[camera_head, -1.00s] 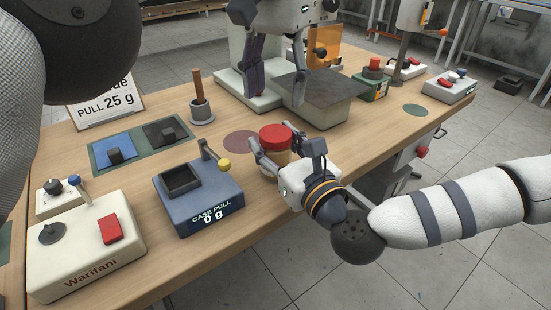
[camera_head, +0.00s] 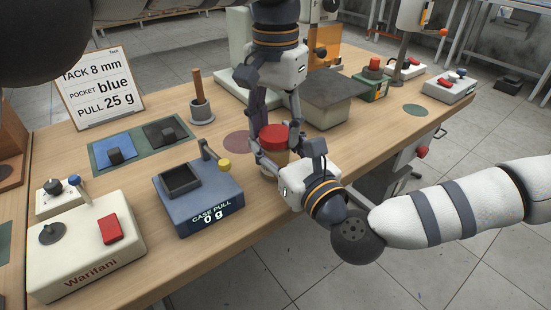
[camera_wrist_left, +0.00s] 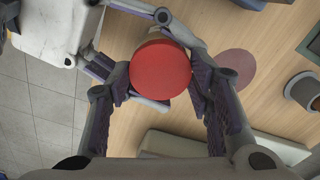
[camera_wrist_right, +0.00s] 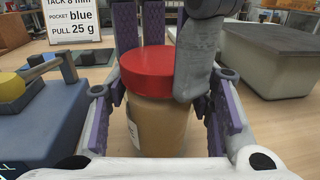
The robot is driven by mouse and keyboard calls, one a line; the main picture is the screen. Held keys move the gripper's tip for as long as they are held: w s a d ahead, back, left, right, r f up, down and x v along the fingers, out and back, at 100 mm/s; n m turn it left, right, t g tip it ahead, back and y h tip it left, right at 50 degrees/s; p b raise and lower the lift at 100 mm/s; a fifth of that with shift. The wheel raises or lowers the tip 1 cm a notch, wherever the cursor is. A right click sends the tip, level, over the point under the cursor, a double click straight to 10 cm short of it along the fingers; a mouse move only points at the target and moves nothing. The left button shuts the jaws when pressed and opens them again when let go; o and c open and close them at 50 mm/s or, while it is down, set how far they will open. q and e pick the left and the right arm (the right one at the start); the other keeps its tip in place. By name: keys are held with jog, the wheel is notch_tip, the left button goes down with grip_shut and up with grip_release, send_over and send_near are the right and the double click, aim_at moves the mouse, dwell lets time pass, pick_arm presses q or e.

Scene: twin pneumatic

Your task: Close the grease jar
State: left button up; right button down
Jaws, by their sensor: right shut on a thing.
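The grease jar has a tan body (camera_wrist_right: 160,125) and a red lid (camera_head: 273,137), and stands near the front edge of the workbench. The lid sits level on top of the jar; it also shows in the left wrist view (camera_wrist_left: 161,68) and the right wrist view (camera_wrist_right: 158,68). I cannot tell how tightly it sits. My right gripper (camera_head: 277,152) is shut on the jar body from the front. My left gripper (camera_head: 272,124) points down from above, open, with its fingers either side of the lid. A gap shows on at least one side.
A blue case-pull gauge (camera_head: 198,195) with a yellow-knobbed lever stands just left of the jar. A grey block machine (camera_head: 333,95) is behind right. A wooden stick in a grey holder (camera_head: 201,112) and a task sign (camera_head: 98,88) stand further back. A control box (camera_head: 85,245) is at the front left.

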pick_arm(q)
jog(key=c, duration=0.4)
jog(key=shift+o, duration=0.2)
jog(key=m, duration=0.6)
jog(key=shift+m, duration=0.3)
jog(key=o, duration=1.3)
jog(key=shift+c, duration=0.2)
